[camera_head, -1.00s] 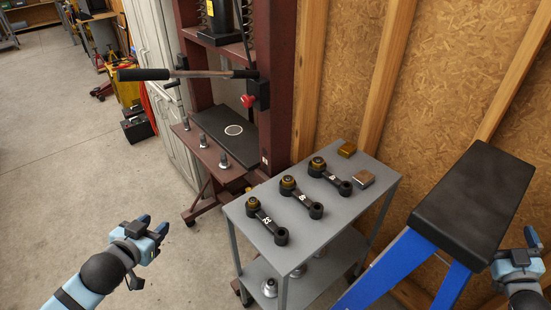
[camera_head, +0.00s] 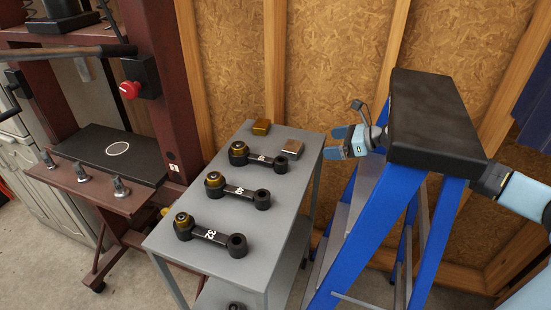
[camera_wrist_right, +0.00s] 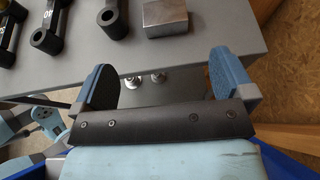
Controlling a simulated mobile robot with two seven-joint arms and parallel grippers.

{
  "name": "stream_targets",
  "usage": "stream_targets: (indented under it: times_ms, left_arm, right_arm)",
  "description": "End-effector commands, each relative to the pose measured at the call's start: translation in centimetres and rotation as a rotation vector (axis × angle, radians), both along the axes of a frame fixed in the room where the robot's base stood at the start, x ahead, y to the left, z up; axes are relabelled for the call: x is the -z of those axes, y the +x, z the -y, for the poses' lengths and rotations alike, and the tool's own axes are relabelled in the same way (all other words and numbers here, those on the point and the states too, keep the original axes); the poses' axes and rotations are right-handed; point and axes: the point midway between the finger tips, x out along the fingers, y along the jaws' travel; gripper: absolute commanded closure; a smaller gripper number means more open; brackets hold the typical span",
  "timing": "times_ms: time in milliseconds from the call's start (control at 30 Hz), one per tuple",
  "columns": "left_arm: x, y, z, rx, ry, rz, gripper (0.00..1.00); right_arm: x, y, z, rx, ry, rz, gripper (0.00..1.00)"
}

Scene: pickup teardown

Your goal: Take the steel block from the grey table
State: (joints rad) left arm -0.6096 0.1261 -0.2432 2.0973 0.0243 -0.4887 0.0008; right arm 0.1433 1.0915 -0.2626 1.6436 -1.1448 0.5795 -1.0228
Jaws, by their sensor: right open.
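The steel block (camera_head: 288,149) is a small silvery box lying on the right side of the grey table (camera_head: 258,185), near its back. In the right wrist view the steel block (camera_wrist_right: 165,17) sits near the table edge, beyond and between the fingers. My right gripper (camera_head: 339,142) is off the table's right edge, right of the block and apart from it. Its fingers are spread and empty in the right wrist view (camera_wrist_right: 163,78). My left gripper is not in the head view.
A brass-coloured block (camera_head: 261,127) lies behind the steel one. Several black connecting rods (camera_head: 235,192) lie to its left and front. A blue stepladder with a black top (camera_head: 432,115) stands close to my right arm, hiding part of it. A dark red press (camera_head: 165,90) stands left.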

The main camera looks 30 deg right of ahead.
Motion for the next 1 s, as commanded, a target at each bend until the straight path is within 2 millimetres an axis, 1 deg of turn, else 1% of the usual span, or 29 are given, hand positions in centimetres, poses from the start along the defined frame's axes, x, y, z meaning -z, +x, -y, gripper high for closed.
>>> stream_targets:
  times_ms: [133, 333, 400, 600, 667, 800, 900, 1000]
  left_arm:
    - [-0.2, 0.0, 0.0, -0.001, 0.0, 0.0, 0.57]
    - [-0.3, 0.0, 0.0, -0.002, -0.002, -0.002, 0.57]
    - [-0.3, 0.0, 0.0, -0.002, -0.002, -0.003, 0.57]
    - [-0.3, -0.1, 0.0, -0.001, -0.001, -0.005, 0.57]
    - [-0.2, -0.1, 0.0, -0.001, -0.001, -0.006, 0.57]
    - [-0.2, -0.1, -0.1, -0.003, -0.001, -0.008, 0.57]
    - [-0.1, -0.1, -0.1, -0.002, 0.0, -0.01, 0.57]
    - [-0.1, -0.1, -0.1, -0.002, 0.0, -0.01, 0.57]
  right_arm:
    - [0.6, 1.8, -1.5, -0.002, 0.002, 0.003, 0.0]
    - [2.2, 4.6, -3.7, 0.0, 0.005, 0.001, 0.0]
    - [2.6, 5.3, -4.2, 0.0, 0.005, 0.001, 0.0]
    - [3.1, 6.3, -4.9, 0.001, 0.005, 0.0, 0.0]
    - [3.4, 6.9, -5.3, 0.001, 0.005, 0.0, 0.0]
    - [4.1, 8.7, -6.3, -0.001, 0.005, 0.001, 0.0]
    - [4.6, 9.5, -7.0, 0.0, 0.006, 0.0, 0.0]
    - [4.9, 9.9, -7.3, 0.001, 0.004, -0.001, 0.0]
